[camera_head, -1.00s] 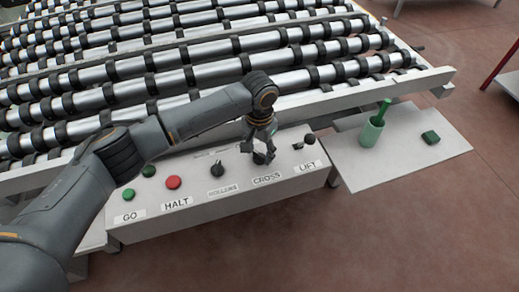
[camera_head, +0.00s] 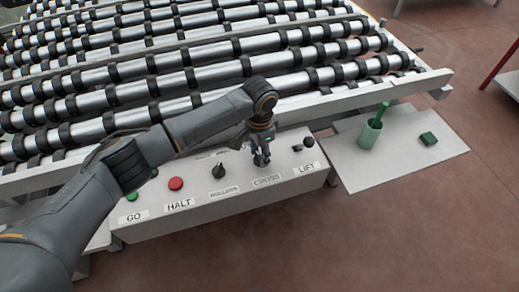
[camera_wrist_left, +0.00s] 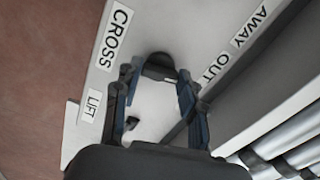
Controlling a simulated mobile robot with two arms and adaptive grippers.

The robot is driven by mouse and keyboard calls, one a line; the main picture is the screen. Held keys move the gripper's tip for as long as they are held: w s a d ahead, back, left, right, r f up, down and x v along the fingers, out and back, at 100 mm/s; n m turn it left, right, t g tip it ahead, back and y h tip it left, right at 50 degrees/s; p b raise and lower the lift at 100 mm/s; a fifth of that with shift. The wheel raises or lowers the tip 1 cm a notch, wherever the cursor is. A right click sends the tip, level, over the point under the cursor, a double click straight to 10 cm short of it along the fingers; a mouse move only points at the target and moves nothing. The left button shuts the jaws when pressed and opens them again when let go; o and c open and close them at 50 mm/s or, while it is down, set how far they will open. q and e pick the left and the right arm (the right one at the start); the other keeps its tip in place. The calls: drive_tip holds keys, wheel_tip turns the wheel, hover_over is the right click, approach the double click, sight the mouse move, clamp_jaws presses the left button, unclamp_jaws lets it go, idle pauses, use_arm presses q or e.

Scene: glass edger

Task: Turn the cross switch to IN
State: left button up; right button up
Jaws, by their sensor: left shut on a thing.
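The cross switch is a black round knob (camera_wrist_left: 160,67) on the light panel, beside its CROSS label (camera_wrist_left: 117,38). In the left wrist view it sits between the fingertips of my left gripper (camera_wrist_left: 156,74), which is shut on it. An OUT label (camera_wrist_left: 215,66) shows on the far side of the knob; I cannot see an IN label. In the head view my left gripper (camera_head: 261,158) points down at the panel above the CROSS label (camera_head: 267,181) and hides most of the knob. My right gripper is not in view.
The rollers knob (camera_head: 218,171) and the red HALT button (camera_head: 176,184) are to the left. The lift lever (camera_head: 304,145) is close on the right. A side shelf (camera_head: 385,172) holds a green cup (camera_head: 370,134) and a dark green block (camera_head: 427,139). Conveyor rollers lie behind.

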use_arm(q)
drive_tip(key=m+p, duration=0.1)
drive_tip(key=m, duration=0.3)
drive_tip(key=shift+m, duration=0.3)
drive_tip(key=m, duration=0.4)
drive_tip(key=shift+m+p, duration=0.3)
drive_tip(key=o, duration=1.2)
drive_tip(key=shift+c, duration=0.2)
wheel_tip(320, 180, up, 12)
